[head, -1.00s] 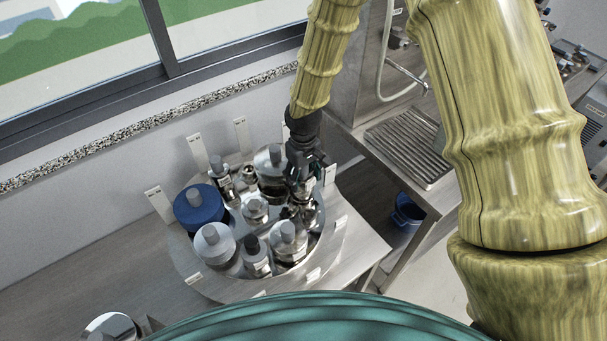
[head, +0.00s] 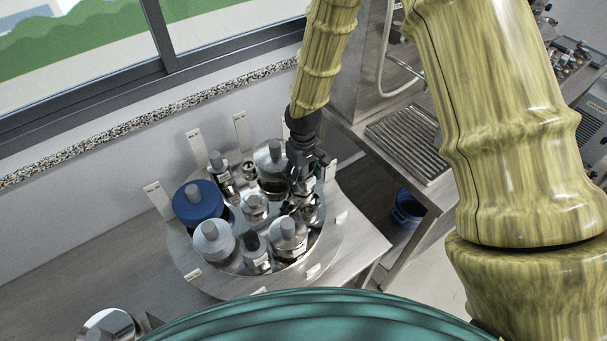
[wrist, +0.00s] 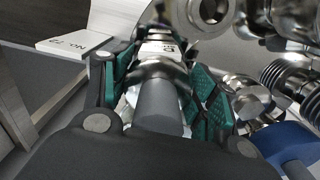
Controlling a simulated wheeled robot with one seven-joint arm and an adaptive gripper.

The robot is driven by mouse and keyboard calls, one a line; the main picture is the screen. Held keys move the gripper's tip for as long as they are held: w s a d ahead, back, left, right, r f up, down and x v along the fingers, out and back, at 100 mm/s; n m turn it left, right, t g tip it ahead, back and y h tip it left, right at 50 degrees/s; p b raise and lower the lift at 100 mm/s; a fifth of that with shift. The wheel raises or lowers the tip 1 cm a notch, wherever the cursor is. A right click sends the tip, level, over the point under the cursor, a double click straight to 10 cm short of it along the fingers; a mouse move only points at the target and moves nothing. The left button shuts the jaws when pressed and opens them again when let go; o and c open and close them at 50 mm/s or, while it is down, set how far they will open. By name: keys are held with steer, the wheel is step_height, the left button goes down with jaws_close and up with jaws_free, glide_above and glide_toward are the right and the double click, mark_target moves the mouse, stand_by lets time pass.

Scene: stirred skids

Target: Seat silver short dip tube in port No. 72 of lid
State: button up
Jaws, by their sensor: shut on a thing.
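My gripper (head: 308,178) is over the right side of the round steel lid (head: 331,226), among its fittings. In the wrist view my gripper (wrist: 160,68) has its teal pads closed on a grey cylindrical top with a silver metal body, the silver short dip tube (wrist: 158,107). A small white tag with dark marks shows on the held piece. Its lower end is hidden, so I cannot tell whether it is in a port. A white label (wrist: 75,43) at the left of the wrist view appears to read No. 7-something, partly unclear. The port opening is not clearly seen.
A blue-capped fitting (head: 199,203), a grey-knobbed cylinder (head: 214,241) and several other metal fittings crowd the lid. White label plates stand around its edge. A ribbed drain tray (head: 408,143) and blue bucket (head: 407,209) are to the right. The window wall is behind.

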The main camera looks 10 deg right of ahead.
steer(key=shift+f, duration=0.2)
steer(key=o, duration=1.2)
step_height(320, 180, up, 12)
steer(key=shift+r, duration=0.1)
stand_by(0.5)
